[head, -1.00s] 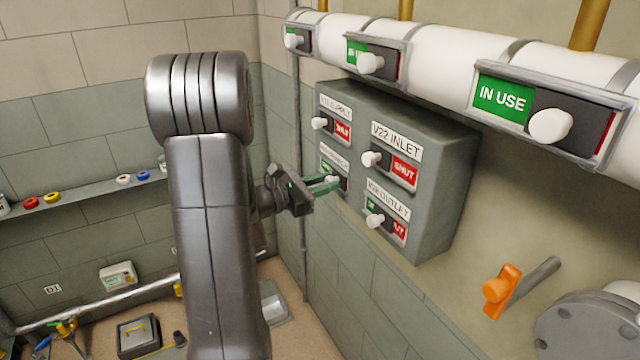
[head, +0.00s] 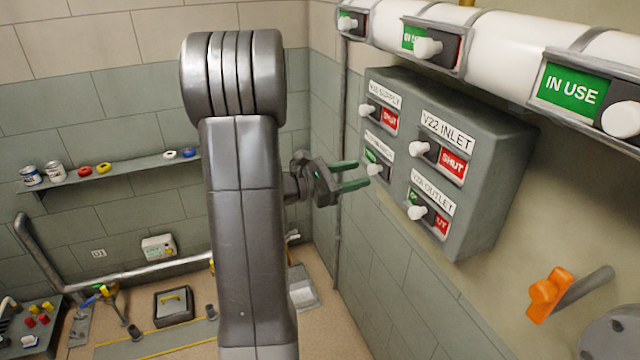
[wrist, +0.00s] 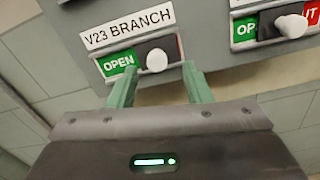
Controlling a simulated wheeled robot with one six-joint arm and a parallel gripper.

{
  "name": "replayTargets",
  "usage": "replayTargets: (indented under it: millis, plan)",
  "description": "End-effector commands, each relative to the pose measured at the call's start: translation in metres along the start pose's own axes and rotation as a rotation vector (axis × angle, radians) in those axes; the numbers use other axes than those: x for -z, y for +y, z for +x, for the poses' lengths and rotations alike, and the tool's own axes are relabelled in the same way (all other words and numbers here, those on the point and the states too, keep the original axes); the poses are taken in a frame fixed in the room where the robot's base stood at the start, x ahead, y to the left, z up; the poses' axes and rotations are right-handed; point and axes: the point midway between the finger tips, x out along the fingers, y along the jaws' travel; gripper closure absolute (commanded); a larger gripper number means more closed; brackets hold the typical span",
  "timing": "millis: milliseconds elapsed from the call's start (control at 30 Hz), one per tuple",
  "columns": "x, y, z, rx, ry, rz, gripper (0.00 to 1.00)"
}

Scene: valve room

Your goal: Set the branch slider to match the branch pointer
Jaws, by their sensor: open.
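The branch slider sits under the "V23 BRANCH" label (wrist: 126,30) in the wrist view. Its white knob (wrist: 156,60) is at the right of the dark slot, and the green "OPEN" plate (wrist: 118,62) is uncovered to its left. In the head view the knob (head: 374,170) is on the lower left of the grey panel (head: 490,190). My gripper (head: 362,174) is open in front of it. In the wrist view my gripper (wrist: 160,72) has one green finger on each side of the knob, lower in the picture, holding nothing. I cannot identify the branch pointer for certain.
Neighbouring sliders are V22 INLET (head: 423,149), the outlet (head: 418,212) and a supply slider (head: 367,111). A white pipe (head: 490,45) with IN USE sliders runs above. An orange lever (head: 547,293) stands at lower right. A shelf (head: 110,172) is on the left wall.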

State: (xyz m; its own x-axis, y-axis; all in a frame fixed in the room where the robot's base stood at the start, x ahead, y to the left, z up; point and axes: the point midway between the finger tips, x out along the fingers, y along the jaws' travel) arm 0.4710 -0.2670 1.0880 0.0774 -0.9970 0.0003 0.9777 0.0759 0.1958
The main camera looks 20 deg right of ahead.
Motion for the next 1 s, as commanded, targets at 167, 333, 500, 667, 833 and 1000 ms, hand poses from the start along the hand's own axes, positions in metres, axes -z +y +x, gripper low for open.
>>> replayTargets:
  millis: [167, 333, 500, 667, 833, 1000]
  plan:
    - [0.002, 0.001, -0.034, -0.006, 0.001, 0.0, 0.55]
    - [0.002, 0.001, -0.062, -0.005, 0.001, 0.0, 0.55]
    - [0.001, 0.0, -0.084, -0.003, 0.0, 0.0, 0.55]
    - [0.001, 0.0, -0.095, -0.001, 0.0, -0.001, 0.55]
    - [0.0, -0.001, -0.099, 0.002, 0.0, -0.001, 0.55]
    - [0.0, -0.001, -0.099, 0.002, 0.0, -0.001, 0.55]
